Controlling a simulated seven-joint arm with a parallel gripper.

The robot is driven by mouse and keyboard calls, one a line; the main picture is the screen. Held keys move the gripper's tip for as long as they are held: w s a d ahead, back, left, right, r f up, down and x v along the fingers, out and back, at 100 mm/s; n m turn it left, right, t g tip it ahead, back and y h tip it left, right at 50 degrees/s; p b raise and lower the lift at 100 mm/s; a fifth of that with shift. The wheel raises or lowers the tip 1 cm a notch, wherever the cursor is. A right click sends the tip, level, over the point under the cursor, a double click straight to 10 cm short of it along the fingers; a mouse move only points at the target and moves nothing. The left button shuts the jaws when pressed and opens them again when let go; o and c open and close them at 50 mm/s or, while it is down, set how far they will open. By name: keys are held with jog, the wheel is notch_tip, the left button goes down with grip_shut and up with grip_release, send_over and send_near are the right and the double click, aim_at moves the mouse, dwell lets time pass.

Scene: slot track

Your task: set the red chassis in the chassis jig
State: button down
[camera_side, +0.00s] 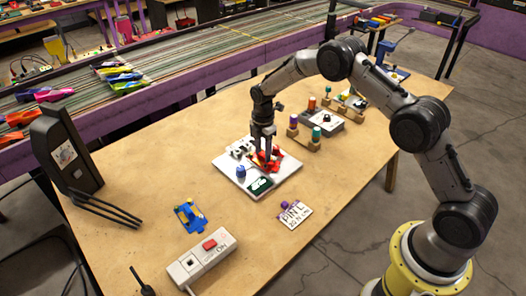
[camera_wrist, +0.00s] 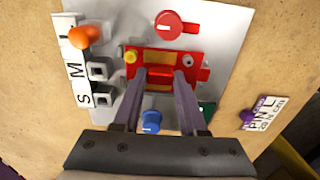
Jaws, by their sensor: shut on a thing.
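The red chassis (camera_wrist: 140,84) shows in the wrist view as a flat red piece with a raised middle bar and a yellow knob at its left. My gripper (camera_wrist: 168,76) has its two fingers shut on the raised bar. In the side view my gripper (camera_side: 267,158) points down, with the red chassis (camera_side: 277,160) at its tips, low over the white board of the chassis jig (camera_side: 234,169). The jig board (camera_wrist: 215,52) also lies under the chassis in the wrist view. I cannot tell whether the chassis touches the board; the fingers hide part of it.
A blue knob (camera_wrist: 151,121), a red round knob (camera_wrist: 168,26) and an orange knob (camera_wrist: 84,36) surround the chassis. A blue and yellow piece (camera_side: 190,216), a switch box (camera_side: 203,258) and a PIN L card (camera_side: 294,214) lie nearby. Racks with coloured pegs (camera_side: 304,138) stand behind.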

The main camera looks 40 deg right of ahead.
jog(key=shift+f, duration=0.1)
jog(key=shift+c, duration=1.8)
grip_release()
